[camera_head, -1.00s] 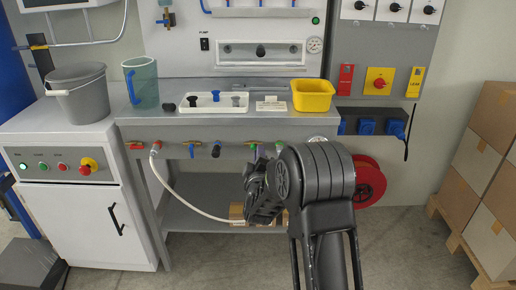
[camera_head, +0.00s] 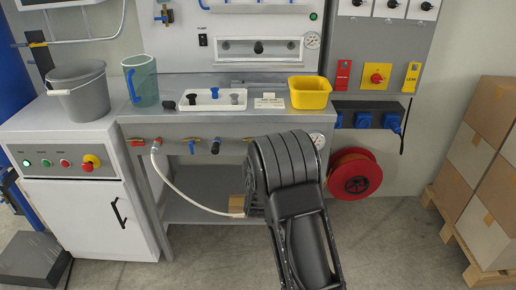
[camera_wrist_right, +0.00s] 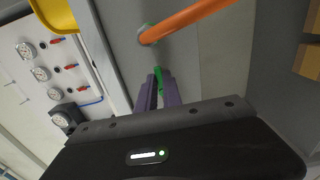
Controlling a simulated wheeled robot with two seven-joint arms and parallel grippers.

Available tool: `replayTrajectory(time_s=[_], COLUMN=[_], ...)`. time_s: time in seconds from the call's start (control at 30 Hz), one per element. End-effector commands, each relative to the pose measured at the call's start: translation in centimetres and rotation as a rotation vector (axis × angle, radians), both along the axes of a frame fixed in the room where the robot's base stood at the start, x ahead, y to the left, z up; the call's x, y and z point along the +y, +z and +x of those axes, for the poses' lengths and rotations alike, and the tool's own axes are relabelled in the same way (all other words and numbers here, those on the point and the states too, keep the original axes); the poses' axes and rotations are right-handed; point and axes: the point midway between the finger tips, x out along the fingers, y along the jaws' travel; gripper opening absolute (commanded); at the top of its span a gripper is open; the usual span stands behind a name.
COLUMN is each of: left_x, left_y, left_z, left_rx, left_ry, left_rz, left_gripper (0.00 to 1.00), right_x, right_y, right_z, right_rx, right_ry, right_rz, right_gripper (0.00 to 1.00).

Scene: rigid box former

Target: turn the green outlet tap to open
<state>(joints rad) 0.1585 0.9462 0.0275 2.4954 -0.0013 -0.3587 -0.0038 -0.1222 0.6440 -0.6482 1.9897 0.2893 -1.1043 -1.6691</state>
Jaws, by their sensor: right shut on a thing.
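The green tap handle (camera_wrist_right: 159,77) shows in the right wrist view, a narrow green piece between my fingertips. My right gripper (camera_wrist_right: 158,90) is shut on it, with its two purple fingers on either side. Most of the handle and the tap's body are hidden, so I cannot tell how far it is turned. In the head view my right arm covers the gripper and the green tap under the bench front. My left gripper is in neither view.
An orange pipe or hose (camera_wrist_right: 190,18) with a green collar passes close beyond my fingertips. On the bench front are a red-handled tap (camera_head: 137,140) and a white hose (camera_head: 190,196). A yellow tub (camera_head: 310,92) stands above. A red reel (camera_head: 355,176) hangs right of my arm.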

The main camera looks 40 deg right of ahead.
Motion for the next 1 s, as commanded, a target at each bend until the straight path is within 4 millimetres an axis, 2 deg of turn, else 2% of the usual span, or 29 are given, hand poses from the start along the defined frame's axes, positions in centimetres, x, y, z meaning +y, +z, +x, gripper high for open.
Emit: replayTrajectory(time_s=[0.13, 0.17, 0.4, 0.77, 1.0], left_x=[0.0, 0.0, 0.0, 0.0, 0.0], left_y=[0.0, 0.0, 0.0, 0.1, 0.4], left_z=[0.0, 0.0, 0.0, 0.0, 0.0], left_rx=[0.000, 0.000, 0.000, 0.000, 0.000], left_ry=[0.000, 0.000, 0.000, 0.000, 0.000], left_rz=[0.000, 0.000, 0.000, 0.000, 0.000], left_gripper=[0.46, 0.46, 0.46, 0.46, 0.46], right_x=[0.0, 0.0, 0.0, 0.3, 2.3], right_y=[-0.1, -0.1, 0.0, 0.0, 0.0], right_z=[0.0, 0.0, 0.0, -0.4, -2.9], right_rx=[0.003, 0.003, 0.001, 0.001, 0.002], right_ry=[0.001, 0.001, 0.001, 0.001, 0.002], right_rz=[0.000, 0.000, 0.001, 0.002, 0.003], right_gripper=[0.00, 0.12, 0.32, 0.32, 0.32])
